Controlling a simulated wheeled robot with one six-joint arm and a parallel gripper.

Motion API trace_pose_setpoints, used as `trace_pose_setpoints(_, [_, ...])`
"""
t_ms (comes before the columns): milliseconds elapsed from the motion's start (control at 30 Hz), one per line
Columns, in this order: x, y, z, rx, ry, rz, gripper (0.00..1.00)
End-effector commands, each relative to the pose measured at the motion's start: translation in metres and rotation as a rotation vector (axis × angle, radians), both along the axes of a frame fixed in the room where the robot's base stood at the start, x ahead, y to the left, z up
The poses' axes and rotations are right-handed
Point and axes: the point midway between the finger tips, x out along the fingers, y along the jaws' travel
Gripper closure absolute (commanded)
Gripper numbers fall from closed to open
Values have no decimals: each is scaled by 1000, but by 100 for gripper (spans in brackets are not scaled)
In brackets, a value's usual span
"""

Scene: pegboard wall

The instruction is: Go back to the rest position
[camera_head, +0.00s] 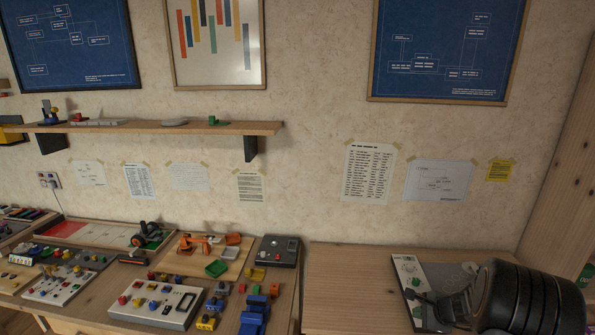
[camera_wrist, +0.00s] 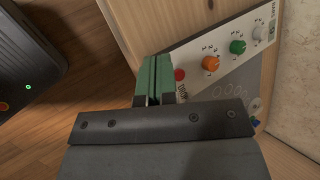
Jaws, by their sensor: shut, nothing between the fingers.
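My gripper (camera_wrist: 156,64) shows in the wrist view with its green fingers together and nothing between them. A white control panel (camera_wrist: 195,48) lies beyond the fingers, with a red button (camera_wrist: 179,75), an orange knob (camera_wrist: 210,64), a green knob (camera_wrist: 237,47) and a pale knob (camera_wrist: 258,33). The fingertips appear just left of the red button; I cannot tell the gap to the panel. In the head view my dark arm covers much of the same panel (camera_head: 405,262) at the lower right, and the fingers cannot be made out clearly.
A wooden table (camera_head: 345,285) carries the panel, with bare wood to its left. Further left are a dark box (camera_head: 279,250), a white button board (camera_head: 158,302) and several blue blocks. A shelf (camera_head: 200,128) hangs on the wall; a wooden side panel (camera_head: 555,190) rises at right.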

Motion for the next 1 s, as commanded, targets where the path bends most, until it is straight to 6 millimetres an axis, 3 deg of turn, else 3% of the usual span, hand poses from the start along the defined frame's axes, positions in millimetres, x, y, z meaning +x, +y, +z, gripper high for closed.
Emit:
trace_pose_setpoints(100, [-33, 52, 30, -122, 37, 353, 100])
trace_pose_setpoints(300, [-108, 127, 82, -388, 99, 960, 100])
trace_pose_setpoints(500, [-170, 163, 123, -678, 130, 1374, 100])
trace_pose_setpoints(700, [-197, 184, 152, -895, 76, 1535, 100])
trace_pose_setpoints(1000, [-202, 206, 177, -999, -38, 1566, 100])
